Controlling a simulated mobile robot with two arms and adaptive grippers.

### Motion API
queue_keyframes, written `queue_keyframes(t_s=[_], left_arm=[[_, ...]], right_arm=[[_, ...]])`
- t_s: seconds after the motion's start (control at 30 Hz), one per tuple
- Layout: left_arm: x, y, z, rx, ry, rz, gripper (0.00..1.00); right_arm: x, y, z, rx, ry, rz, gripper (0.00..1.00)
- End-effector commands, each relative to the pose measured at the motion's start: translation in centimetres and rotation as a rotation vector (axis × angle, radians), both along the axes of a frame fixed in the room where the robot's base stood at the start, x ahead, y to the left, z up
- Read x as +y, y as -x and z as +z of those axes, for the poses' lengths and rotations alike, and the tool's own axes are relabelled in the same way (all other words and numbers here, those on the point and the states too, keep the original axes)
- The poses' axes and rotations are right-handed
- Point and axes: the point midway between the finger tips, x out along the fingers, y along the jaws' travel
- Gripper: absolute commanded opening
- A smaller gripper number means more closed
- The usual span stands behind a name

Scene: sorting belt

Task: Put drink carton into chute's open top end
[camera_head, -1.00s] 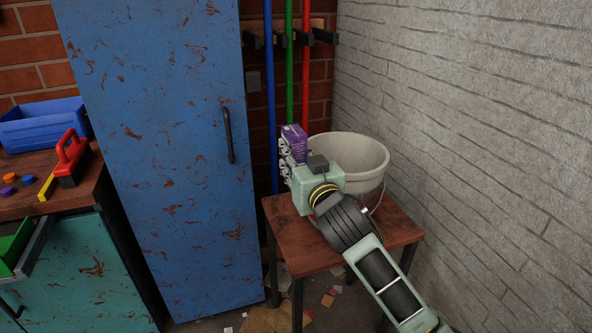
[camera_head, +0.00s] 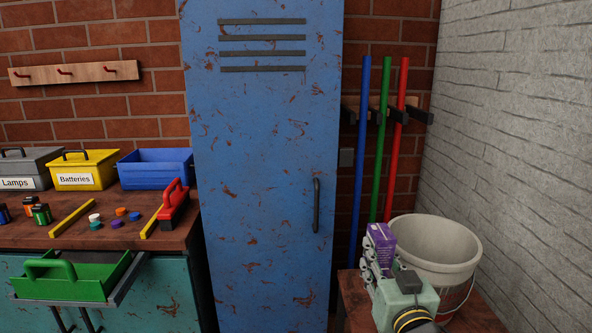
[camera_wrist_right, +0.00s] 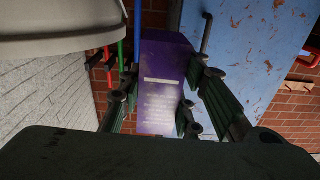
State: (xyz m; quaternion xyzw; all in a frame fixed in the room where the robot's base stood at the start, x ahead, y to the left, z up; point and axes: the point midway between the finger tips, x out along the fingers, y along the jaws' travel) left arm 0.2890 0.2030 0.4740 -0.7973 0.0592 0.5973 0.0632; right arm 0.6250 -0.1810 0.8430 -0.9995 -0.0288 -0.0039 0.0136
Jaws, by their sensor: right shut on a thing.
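The drink carton (camera_head: 382,240) is a purple box with white print, low at the right in the head view. My right gripper (camera_head: 371,262) is shut on it. In the right wrist view the carton (camera_wrist_right: 165,85) stands between the two fingers of the right gripper (camera_wrist_right: 160,100). The carton is beside the white bucket, in front of the wall corner; I cannot tell whether it touches the bucket. No chute can be made out in these frames. My left gripper is not in view.
The white bucket (camera_head: 437,250) stands on a small wooden table (camera_head: 357,300) at the right. A tall blue locker (camera_head: 262,150) is left of it. Blue, green and red poles (camera_head: 382,140) hang behind. A workbench (camera_head: 150,225) with labelled bins is at the left.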

Motion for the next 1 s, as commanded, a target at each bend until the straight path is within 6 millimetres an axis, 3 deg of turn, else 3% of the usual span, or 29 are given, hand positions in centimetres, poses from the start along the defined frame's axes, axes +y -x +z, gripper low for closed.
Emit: queue_keyframes(t_s=[0.1, 0.3, 0.63, 0.67, 0.73, 1.0], left_arm=[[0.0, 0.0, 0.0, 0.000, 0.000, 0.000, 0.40], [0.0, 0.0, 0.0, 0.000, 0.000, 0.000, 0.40], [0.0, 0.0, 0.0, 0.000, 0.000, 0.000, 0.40], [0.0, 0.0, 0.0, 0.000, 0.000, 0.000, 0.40], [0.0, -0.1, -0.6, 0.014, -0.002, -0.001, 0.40], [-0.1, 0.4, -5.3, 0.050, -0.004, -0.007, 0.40]], right_arm=[[0.3, 3.4, -3.1, 0.005, -0.012, -0.003, 0.19], [0.1, 8.9, -6.5, 0.003, -0.013, -0.021, 0.19], [-0.9, 16.2, -8.9, 0.012, 0.021, -0.057, 0.19], [-1.0, 16.8, -9.0, 0.013, 0.026, -0.060, 0.19], [-1.0, 16.6, -7.2, 0.005, 0.028, -0.058, 0.19], [-0.9, 16.5, -3.2, 0.007, 0.028, -0.058, 0.19]])
